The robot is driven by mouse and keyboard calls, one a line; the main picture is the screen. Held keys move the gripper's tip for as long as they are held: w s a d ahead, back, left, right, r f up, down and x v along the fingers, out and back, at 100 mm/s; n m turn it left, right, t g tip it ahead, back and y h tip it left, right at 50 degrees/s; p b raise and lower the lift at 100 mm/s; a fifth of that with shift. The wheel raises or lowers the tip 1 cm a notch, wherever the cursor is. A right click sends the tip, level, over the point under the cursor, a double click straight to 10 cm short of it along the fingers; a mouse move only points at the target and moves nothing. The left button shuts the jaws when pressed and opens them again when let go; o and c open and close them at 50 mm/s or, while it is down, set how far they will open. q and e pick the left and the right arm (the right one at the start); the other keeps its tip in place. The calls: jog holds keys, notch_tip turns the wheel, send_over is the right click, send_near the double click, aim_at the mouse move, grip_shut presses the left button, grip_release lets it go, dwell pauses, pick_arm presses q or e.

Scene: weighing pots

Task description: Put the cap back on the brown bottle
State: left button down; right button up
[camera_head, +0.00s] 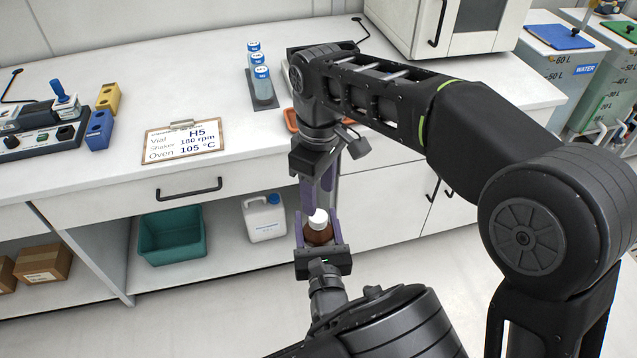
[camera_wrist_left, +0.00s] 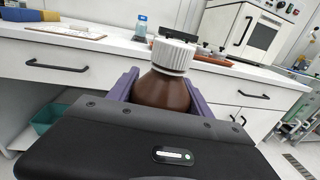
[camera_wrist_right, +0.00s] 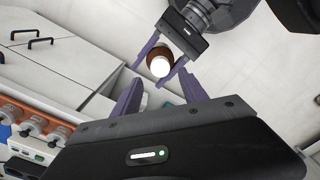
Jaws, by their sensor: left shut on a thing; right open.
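The brown bottle (camera_head: 319,234) is held upright in front of the counter by my left gripper (camera_head: 318,222), whose purple fingers are shut on its two sides. The white ribbed cap (camera_head: 318,216) sits on the bottle's neck; the left wrist view shows the cap (camera_wrist_left: 172,55) above the brown shoulder (camera_wrist_left: 161,91). I cannot tell whether it is screwed tight. My right gripper (camera_head: 319,199) points down from above, its fingertips just over the cap. In the right wrist view its fingers are open and empty, with the cap (camera_wrist_right: 160,66) beyond the tips.
The counter (camera_head: 215,70) carries a clipboard (camera_head: 183,141), a rack with blue-capped vials (camera_head: 262,84), and a device at left (camera_head: 40,135). A teal bin (camera_head: 172,238) and a white canister (camera_head: 264,218) stand on the shelf below. The floor beside the grippers is clear.

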aim_at(318, 216)
jog(key=shift+f, duration=3.15)
jog(key=shift+c, duration=0.4)
grip_shut()
jog(key=m, duration=0.5)
jog(key=shift+o, duration=1.2)
grip_release()
jog(key=shift+r, duration=0.1)
